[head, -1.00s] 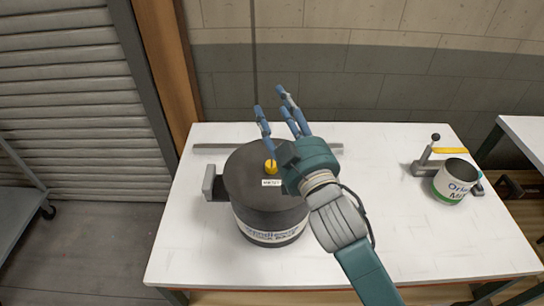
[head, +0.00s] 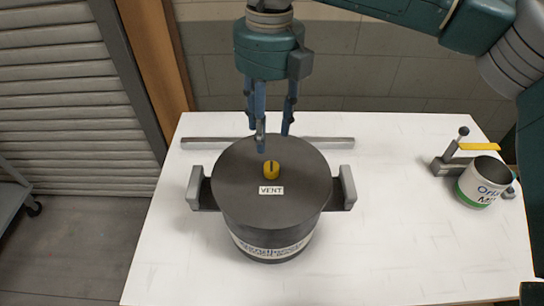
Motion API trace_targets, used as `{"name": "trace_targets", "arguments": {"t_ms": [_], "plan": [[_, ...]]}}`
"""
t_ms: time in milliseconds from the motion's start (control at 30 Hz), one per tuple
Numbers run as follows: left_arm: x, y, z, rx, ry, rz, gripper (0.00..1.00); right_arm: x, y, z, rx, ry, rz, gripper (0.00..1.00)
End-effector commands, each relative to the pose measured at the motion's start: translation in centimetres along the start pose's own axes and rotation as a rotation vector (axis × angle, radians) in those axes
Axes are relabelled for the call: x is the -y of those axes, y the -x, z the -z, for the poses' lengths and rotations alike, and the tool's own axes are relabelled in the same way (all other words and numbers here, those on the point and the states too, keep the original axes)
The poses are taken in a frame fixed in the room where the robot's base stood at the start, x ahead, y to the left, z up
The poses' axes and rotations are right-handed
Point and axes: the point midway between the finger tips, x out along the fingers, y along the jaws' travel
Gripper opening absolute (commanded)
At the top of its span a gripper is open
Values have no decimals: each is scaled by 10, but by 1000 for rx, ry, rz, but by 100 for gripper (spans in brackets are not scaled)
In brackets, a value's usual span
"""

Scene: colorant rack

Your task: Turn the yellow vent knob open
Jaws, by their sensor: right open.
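The yellow vent knob (head: 271,169) sits on the dark lid of a round pot (head: 245,200), with a dark line across its top. A white label reading VENT (head: 271,190) lies just in front of it. My right gripper (head: 268,140) points down above the back part of the lid, its blue fingers apart and empty. Its fingertips are close to the knob, behind and above it; I see no contact. My left gripper is not in view.
The pot has grey side handles (head: 348,187) and stands on a white table (head: 400,240). A grey bar (head: 330,143) lies behind it. At right are a labelled can (head: 480,183) and a clamp with a yellow lever (head: 478,146). The table between is clear.

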Motion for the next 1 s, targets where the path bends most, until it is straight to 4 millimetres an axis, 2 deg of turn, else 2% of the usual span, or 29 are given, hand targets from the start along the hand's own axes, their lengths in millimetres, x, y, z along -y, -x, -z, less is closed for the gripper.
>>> {"name": "trace_targets", "arguments": {"t_ms": [33, 167, 500, 700, 1000], "plan": [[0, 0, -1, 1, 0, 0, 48, 7, 2, -1, 4, -12, 26, 44], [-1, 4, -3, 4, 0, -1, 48, 14, -6, -1, 3, -20, 45, 44], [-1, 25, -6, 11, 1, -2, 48, 14, -67, 0, -1, -16, 38, 44], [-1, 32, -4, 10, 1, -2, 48, 14, -93, -1, 3, -17, 37, 44], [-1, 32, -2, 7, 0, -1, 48, 14, -103, -1, 4, -16, 36, 44]]}}
